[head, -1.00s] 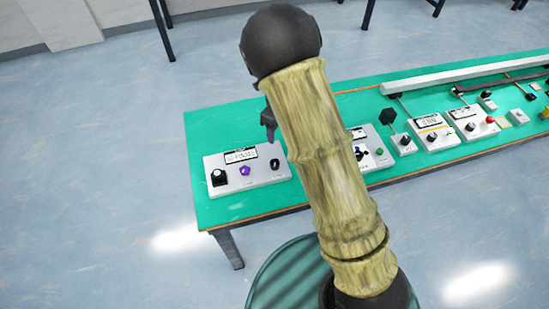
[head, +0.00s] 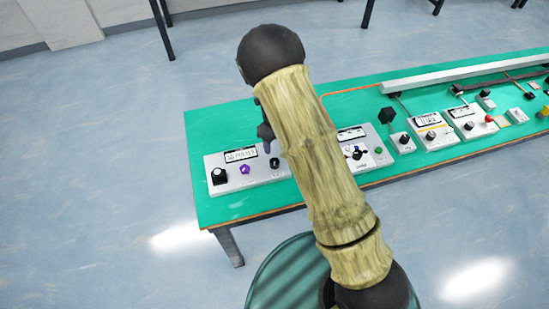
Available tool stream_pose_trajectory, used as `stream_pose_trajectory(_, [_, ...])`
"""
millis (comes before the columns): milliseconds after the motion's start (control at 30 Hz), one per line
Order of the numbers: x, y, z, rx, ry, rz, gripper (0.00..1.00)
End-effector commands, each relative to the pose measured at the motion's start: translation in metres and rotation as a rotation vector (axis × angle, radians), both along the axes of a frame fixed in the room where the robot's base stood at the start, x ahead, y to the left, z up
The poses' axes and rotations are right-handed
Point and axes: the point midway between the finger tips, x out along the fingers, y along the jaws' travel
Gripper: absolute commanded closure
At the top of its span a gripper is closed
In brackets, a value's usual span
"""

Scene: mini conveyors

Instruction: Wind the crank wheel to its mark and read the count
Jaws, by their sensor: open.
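My gripper (head: 266,138) shows as a small dark shape left of my arm, above the back of the left control box; the arm hides part of it. Its fingers are too small to make out, and it appears to hold nothing. My arm hides the box's left part.
The left control box (head: 210,165) carries a black knob, a purple knob and a dark switch. More boxes with knobs and a long white conveyor rail (head: 450,74) stand to the right on the green table (head: 225,122). The floor at left is clear.

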Motion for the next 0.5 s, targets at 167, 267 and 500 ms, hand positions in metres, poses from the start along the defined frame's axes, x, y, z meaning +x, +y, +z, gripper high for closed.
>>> stream_pose_trajectory(167, [0.0,0.0,-0.032,0.0,0.003,0.0,0.47])
stream_pose_trajectory(267, [-0.001,0.0,-0.049,0.0,0.003,0.0,0.47])
stream_pose_trajectory(500, [0.0,-0.001,-0.088,0.0,0.001,-0.001,0.47])
